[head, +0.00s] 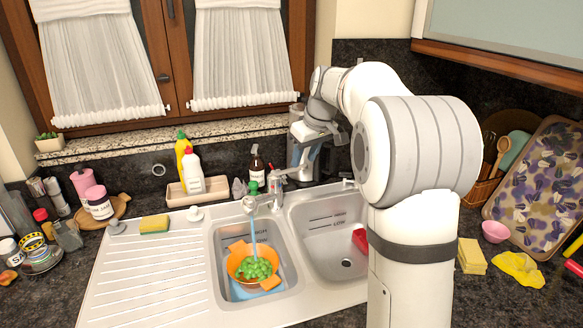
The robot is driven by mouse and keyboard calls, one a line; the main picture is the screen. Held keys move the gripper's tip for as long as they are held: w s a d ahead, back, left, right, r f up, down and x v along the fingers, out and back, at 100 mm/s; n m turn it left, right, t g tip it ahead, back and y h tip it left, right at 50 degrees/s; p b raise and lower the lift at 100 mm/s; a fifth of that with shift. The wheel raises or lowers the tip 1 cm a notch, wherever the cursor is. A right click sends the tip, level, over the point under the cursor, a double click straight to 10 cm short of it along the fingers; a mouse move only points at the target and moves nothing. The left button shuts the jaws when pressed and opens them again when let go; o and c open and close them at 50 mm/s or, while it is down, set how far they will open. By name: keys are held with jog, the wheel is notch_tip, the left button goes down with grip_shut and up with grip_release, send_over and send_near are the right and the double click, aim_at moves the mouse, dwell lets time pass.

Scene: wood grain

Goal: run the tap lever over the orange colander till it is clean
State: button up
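The orange colander (235,265) sits in the left sink basin (283,282) with green grapes (257,268) in it. The tap (276,188) stands behind the basins, its spout (249,204) over the left one. A pale stream of water (254,235) falls from the spout onto the grapes. The tap lever (283,171) is small and hard to make out at the top of the tap. My gripper (310,158) is up and to the right of the lever, pointing down. Its fingertips are too small to tell open from shut, and contact with the lever cannot be told.
The right basin (325,245) holds a red item (360,240). Bottles stand in a tray (174,198) behind the drainboard (150,265), with a sponge (155,224) on its back edge. A soap bottle (257,167) stands close behind the tap. My arm hides part of the right counter.

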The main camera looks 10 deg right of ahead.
jog(key=n+y, duration=0.1)
jog(key=n, duration=0.1)
send_over(305, 166)
notch_tip(305, 166, down, 5)
jog(key=shift+s+f, duration=0.1)
jog(key=shift+s, duration=0.05)
jog(key=shift+w+f, duration=0.15)
jog(key=shift+w, duration=0.05)
jog(key=p+x, duration=0.1)
jog(key=x, duration=0.6)
jog(key=shift+w+a+f, duration=0.1)
jog(key=shift+f, duration=0.1)
jog(key=shift+c, duration=0.2)
grip_shut()
